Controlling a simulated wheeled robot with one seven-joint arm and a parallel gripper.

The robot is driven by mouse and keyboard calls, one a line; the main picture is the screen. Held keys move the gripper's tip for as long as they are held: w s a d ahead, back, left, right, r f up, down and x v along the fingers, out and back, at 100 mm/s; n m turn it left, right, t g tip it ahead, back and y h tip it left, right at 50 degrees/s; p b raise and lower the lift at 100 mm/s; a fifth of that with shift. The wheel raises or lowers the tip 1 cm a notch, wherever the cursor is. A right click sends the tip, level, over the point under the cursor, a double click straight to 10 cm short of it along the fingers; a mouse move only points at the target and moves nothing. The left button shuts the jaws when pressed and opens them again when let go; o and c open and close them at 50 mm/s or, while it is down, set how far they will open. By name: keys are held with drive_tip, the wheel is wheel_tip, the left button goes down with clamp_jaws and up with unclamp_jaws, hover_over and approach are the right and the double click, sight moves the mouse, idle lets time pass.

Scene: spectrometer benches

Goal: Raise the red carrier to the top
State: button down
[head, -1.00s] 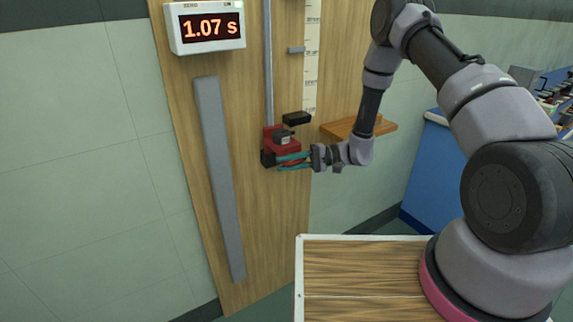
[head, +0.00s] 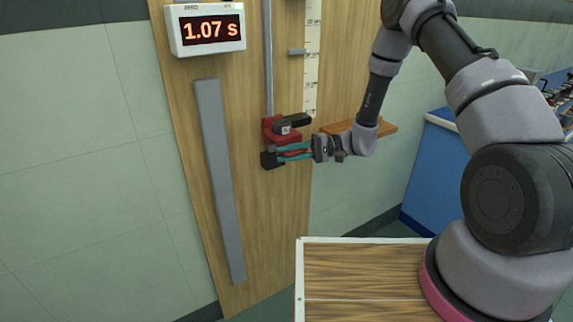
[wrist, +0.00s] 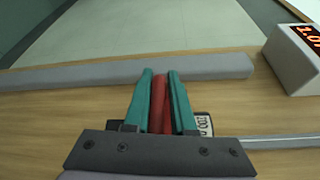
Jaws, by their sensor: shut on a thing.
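The red carrier (head: 278,130) sits on the vertical metal rail (head: 269,70) of the wooden board, at the lower end of the visible rail in the head view. A dark block sits on its front and another dark part is below it. My gripper (head: 282,154), with teal fingers, comes from the right and is shut on the carrier. In the wrist view a red part of the carrier (wrist: 160,95) lies between the two teal fingers (wrist: 161,90). The fingers hide part of it.
A timer (head: 208,27) reading 1.07 s hangs at the board's upper left. A grey bar (head: 220,180) is left of the rail. A wooden shelf (head: 385,128) juts out behind my arm.

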wheel_tip(320, 180, up, 70)
drive_tip(key=shift+d+r, duration=0.1)
drive_tip(key=c, duration=1)
unclamp_jaws()
drive_tip(key=shift+o, duration=0.8)
drive_tip(key=f+v, duration=0.1)
drive_tip(key=v, duration=0.9)
drive_tip(key=shift+d+r, duration=0.35)
drive_tip(key=shift+r, duration=0.1)
drive_tip(key=shift+w, duration=0.15)
